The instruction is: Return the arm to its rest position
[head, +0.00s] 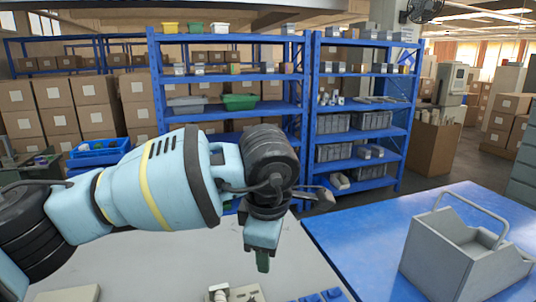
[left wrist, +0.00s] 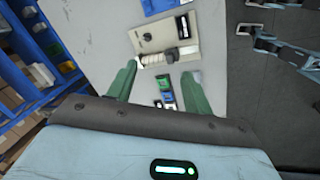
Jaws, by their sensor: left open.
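My left arm reaches in from the left of the head view. Its gripper (head: 263,262) points down above the light grey table. In the left wrist view the two green fingers of my left gripper (left wrist: 160,72) are apart, with nothing seen held between them. Beyond the fingertips a beige machine with a white roll (left wrist: 166,56) lies on the table. Part of this machine (head: 236,294) also shows at the bottom edge of the head view, mostly cut off.
The grey table (head: 150,268) has small blue pieces (head: 322,296) at its front edge. A blue table (head: 345,230) at the right bears a grey caddy with a handle (head: 450,255). Blue shelves (head: 310,120) stand behind.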

